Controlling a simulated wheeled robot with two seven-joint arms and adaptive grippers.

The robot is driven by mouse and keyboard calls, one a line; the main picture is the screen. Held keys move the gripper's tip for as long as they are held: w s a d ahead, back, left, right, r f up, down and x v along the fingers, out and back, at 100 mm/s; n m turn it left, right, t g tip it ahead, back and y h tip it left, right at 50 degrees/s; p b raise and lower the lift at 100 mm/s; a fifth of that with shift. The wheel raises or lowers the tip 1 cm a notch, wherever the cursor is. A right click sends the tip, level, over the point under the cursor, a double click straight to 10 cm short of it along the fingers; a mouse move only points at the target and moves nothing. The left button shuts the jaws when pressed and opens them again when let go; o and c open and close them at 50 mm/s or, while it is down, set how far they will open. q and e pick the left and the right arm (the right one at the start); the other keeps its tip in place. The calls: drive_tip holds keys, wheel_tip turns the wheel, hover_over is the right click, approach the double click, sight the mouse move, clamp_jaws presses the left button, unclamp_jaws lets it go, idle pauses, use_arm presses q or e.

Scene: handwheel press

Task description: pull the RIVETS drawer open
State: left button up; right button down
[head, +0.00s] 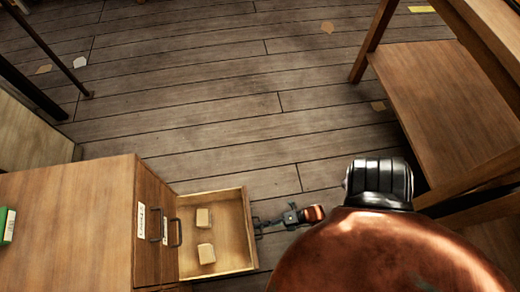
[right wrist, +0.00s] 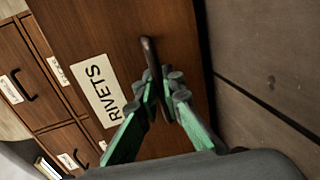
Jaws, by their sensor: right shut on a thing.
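The RIVETS drawer (head: 228,195) stands pulled out of the wooden cabinet (head: 70,215) in the head view, its inside showing. Two pale blocks (head: 203,217) lie in it. In the right wrist view the drawer front (right wrist: 90,30) carries a white label reading RIVETS (right wrist: 98,90). My right gripper (head: 260,226) is at the outer face of this front. Its green fingers (right wrist: 160,95) are shut on the dark bar handle (right wrist: 149,52). My left gripper is not in view.
Other closed drawers with handles (head: 175,233) and labels are on the cabinet front. A green and white box (head: 7,225) sits on the cabinet top. A wooden table with a lower shelf (head: 440,110) stands at the right. Plank floor (head: 220,120) lies open between, with a few scraps.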

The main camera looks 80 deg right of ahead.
drive_tip(key=shift+s+a, duration=0.15)
drive_tip(key=c, duration=2.3)
unclamp_jaws()
drive_tip(key=shift+c, duration=0.2)
drive_tip(key=v, duration=1.2)
